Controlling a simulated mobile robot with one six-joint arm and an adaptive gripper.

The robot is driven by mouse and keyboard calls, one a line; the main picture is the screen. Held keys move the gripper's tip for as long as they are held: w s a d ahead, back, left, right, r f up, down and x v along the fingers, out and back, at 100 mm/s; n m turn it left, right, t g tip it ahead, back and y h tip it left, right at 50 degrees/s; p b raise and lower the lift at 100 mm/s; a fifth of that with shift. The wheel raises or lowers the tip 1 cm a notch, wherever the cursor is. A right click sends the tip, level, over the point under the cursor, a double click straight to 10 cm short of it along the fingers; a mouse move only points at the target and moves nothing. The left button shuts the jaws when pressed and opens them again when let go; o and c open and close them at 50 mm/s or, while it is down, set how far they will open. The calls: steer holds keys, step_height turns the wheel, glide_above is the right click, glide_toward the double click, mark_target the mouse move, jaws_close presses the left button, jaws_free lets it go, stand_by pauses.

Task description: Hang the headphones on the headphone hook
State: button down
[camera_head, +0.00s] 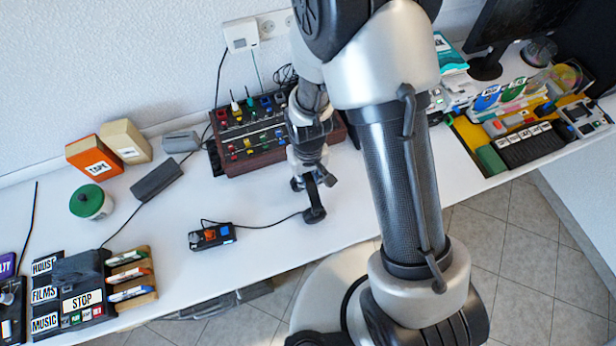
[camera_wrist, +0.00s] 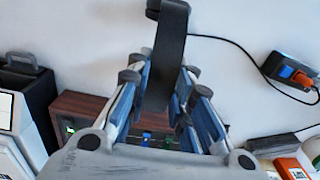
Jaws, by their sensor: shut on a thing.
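My gripper (camera_head: 309,180) is above the middle of the white table, in front of the wooden box of switches. In the wrist view its two blue-padded fingers (camera_wrist: 168,88) are shut on a dark, band-shaped thing (camera_wrist: 167,62), which looks like the headphones. The dark piece, with a rounded end, also shows below the gripper in the head view (camera_head: 315,212). The rest of it is hidden by the fingers or out of view. I cannot make out the headphone hook in either view.
The wooden switch box (camera_head: 265,155) stands behind the gripper. A small power strip (camera_head: 211,236) with a cable lies front left. A green-lidded jar (camera_head: 91,202) and orange box (camera_head: 94,157) stand left. A monitor (camera_head: 520,25) stands right. The table between gripper and power strip is mostly clear.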

steer(key=c, duration=1.4)
jaws_free()
steer(key=shift+f, duration=0.15)
steer(key=s+d+r+m+t+p, duration=0.1)
steer(key=s+d+r+p, duration=0.15)
steer(key=r, duration=1.15)
steer(key=s+d+r+t+p, duration=0.1)
steer(key=d+r, duration=0.2)
steer(key=r, duration=1)
steer(key=s+d+r+t, duration=0.1)
steer(key=s+r, duration=0.2)
steer(key=s+d+r+m, duration=0.1)
steer(key=s+d+r, duration=0.1)
steer(key=s+r, duration=0.1)
steer(key=s+d+r+m+t, duration=0.1)
steer(key=s+d+r, duration=0.1)
steer(key=s+r, duration=0.1)
steer(key=shift+s+d+r+t, duration=0.2)
steer(key=shift+s+t, duration=0.1)
steer(key=shift+s, duration=0.2)
